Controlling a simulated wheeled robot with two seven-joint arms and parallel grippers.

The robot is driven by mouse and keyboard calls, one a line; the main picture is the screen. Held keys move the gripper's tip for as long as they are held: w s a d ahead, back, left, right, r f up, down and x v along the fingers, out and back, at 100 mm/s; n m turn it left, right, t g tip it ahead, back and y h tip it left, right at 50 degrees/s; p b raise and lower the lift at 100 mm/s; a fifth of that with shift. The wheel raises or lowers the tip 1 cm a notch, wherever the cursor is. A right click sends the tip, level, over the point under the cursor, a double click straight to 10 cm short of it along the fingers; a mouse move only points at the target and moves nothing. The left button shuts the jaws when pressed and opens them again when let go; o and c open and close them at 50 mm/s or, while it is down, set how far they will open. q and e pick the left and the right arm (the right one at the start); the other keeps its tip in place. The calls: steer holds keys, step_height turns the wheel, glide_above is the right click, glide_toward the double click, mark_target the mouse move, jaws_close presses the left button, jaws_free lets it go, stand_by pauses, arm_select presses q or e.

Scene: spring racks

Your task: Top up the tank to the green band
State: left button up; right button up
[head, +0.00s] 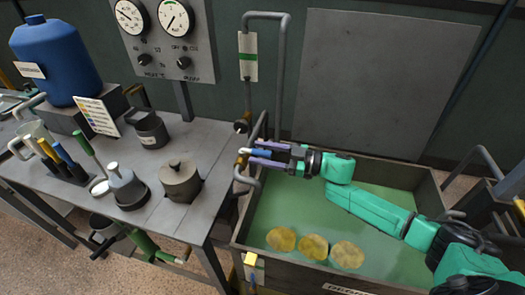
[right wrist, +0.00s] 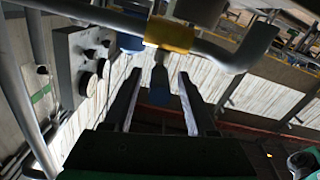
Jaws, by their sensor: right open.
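The tank (head: 438,190) is an open grey trough with greenish liquid (head: 290,210) and several yellow round pieces near its front wall. A grey fill pipe (head: 281,75) curves down behind its left end. A brass valve (right wrist: 168,35) sits on the pipe, with a blue lever (right wrist: 160,85). My right gripper (head: 256,153) is open, its two fingers on either side of the blue lever, with a visible gap to each finger in the right wrist view (right wrist: 158,76). A white strip with a green band (head: 247,57) is on the pipe. My left gripper is not in view.
A steel bench (head: 215,135) on the left carries a blue drum (head: 57,60), lidded pots, and coloured-handled tools. A panel with two dials (head: 165,40) is on the wall. Pipes crowd my right gripper.

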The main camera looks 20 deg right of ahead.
jaws_close()
stand_by(1.4)
